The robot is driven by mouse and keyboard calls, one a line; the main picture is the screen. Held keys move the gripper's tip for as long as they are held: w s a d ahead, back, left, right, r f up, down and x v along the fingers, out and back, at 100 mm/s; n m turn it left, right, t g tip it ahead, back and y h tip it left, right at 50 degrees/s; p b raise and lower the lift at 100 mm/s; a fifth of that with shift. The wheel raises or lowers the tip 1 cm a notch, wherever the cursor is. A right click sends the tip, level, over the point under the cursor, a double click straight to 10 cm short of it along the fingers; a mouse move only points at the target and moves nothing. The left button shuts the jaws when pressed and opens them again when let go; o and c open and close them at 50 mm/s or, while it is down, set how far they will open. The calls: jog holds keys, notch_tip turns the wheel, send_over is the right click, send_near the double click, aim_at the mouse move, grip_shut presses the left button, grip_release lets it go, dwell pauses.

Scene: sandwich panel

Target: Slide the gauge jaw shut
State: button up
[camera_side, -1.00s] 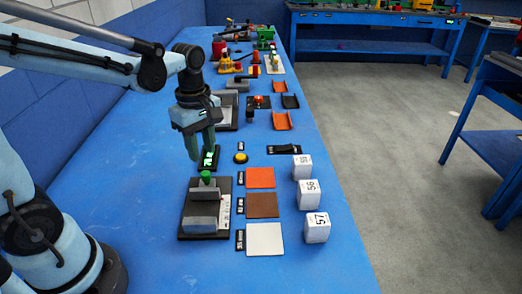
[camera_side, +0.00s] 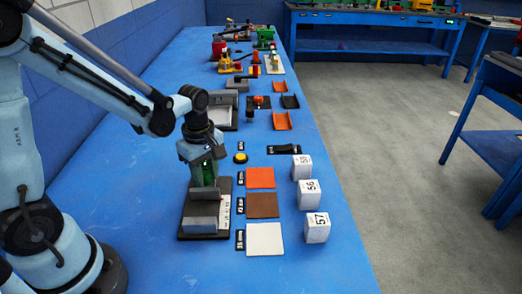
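The gauge (camera_side: 224,221) is a dark plate on the blue bench with two grey blocks. The near block (camera_side: 200,225) sits at the front of the plate. The far block, the jaw (camera_side: 204,194), stands behind it with a gap between them. My gripper (camera_side: 203,178) points down at the far side of the jaw, where its green knob was visible earlier. The fingers and arm hide the knob and most of the small green display behind. I cannot tell whether the fingers are closed on the knob.
Orange (camera_side: 260,177), brown (camera_side: 263,205) and white (camera_side: 264,239) panels lie right of the gauge with black labels. Numbered white cubes (camera_side: 309,193) stand further right. A yellow button (camera_side: 240,158) is behind. The bench's front is clear.

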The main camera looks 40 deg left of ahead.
jog(key=shift+c, duration=0.4)
grip_shut()
jog(key=s+d, duration=0.5)
jog(key=shift+s+d, duration=0.25)
jog(key=shift+o, duration=0.4)
grip_release()
notch_tip(320, 180, up, 12)
jog(key=shift+a, duration=0.1)
dwell(0.4)
